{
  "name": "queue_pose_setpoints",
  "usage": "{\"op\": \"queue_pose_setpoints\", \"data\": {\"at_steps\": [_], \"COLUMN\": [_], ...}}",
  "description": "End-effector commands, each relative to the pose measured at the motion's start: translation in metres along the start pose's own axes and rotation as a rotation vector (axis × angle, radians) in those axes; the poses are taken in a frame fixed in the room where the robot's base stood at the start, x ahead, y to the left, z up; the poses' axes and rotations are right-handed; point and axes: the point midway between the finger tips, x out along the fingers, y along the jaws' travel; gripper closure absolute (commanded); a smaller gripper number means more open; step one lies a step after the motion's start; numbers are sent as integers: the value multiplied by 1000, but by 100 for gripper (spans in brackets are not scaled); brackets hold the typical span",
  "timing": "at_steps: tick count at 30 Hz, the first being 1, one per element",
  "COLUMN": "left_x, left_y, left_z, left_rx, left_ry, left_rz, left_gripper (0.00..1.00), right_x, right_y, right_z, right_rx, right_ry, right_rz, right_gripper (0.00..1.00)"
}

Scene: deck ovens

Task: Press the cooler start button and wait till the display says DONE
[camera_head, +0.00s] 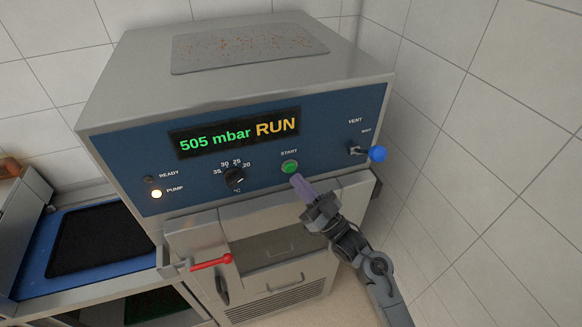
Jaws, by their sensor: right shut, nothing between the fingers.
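The cooler (330,88) is a steel box with a blue front panel. Its display (234,133) reads "505 mbar" in green and "RUN" in yellow. The green start button (289,167) sits below the display under the word START. My right gripper (297,180) is shut and empty, its fingertips just below and right of the button. I cannot tell whether they touch it. The PUMP lamp (156,194) is lit and the READY lamp (149,179) is dark. My left gripper is not in view.
A temperature knob (235,179) is left of the button. A vent lever with a blue ball (377,154) is at the right. A red-gripped handle (211,262) sticks out below the panel. Tiled wall stands close on the right.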

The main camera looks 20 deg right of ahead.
Motion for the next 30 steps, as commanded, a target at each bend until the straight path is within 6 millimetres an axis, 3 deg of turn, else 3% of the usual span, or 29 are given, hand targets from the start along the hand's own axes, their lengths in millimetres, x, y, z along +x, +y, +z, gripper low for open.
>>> {"op": "queue_pose_setpoints", "data": {"at_steps": [13, 30], "left_x": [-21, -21], "left_y": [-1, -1], "left_z": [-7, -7], "left_rx": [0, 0], "left_ry": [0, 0], "left_rz": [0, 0], "left_gripper": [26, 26], "right_x": [-26, -28], "right_y": [-20, -21], "right_z": [-20, -21], "right_rx": [0, 0], "right_ry": [-1, 0], "right_rz": [0, 0], "right_gripper": [100, 100]}}
